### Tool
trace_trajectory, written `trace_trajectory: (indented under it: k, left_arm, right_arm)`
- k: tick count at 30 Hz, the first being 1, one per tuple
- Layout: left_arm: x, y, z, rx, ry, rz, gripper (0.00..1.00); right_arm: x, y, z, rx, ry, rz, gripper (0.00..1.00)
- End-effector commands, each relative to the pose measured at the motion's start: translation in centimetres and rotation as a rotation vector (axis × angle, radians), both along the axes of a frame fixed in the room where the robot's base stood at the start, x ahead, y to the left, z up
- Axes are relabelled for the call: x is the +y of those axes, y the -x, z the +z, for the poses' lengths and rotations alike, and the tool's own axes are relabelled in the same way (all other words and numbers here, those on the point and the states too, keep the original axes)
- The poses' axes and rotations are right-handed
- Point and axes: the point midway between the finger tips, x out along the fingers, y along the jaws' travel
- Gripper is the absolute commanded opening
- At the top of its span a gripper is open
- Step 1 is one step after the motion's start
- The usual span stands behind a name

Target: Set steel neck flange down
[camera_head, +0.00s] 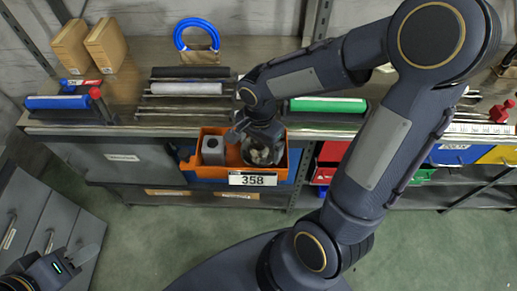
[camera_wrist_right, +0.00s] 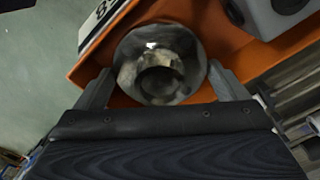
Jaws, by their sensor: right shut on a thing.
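The steel neck flange (camera_head: 262,156) is a shiny round piece with a raised hollow neck. It is at the right part of the orange bin (camera_head: 215,181), which carries a "358" label. In the right wrist view the flange (camera_wrist_right: 190,72) sits between the two fingers of my right gripper (camera_head: 262,140), which is shut on it from above. I cannot tell whether the flange touches the bin floor. A grey block with a round hole (camera_head: 213,151) stands in the bin's left part. My left gripper (camera_head: 78,258) is at the lower left, away from the bin; its finger gap is unclear.
Behind the bin is a bench (camera_head: 135,120) with a blue roll (camera_head: 57,102), a grey roll (camera_head: 186,88), a green roll (camera_head: 328,105) and a blue ring (camera_head: 197,35). Red bins (camera_head: 333,152) are to the right. Grey drawers (camera_head: 35,220) stand at the left. The green floor is clear.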

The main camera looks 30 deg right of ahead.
Motion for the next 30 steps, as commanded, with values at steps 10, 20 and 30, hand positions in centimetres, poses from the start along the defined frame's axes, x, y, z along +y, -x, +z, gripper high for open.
trace_trajectory:
  k: [10, 20, 30]
  left_arm:
    - [0.0, 0.0, -0.1, 0.000, 0.000, 0.000, 0.36]
    - [0.0, 0.0, -0.5, 0.000, 0.000, 0.000, 0.36]
    - [0.0, 0.0, 0.2, 0.000, 0.000, 0.000, 0.36]
  right_arm:
    - [0.0, 0.0, -2.8, 0.000, 0.000, 0.000, 0.49]
    - [0.0, 0.0, -3.1, 0.001, 0.000, 0.000, 0.97]
    - [0.0, 0.0, -2.5, 0.001, 0.000, 0.000, 1.00]
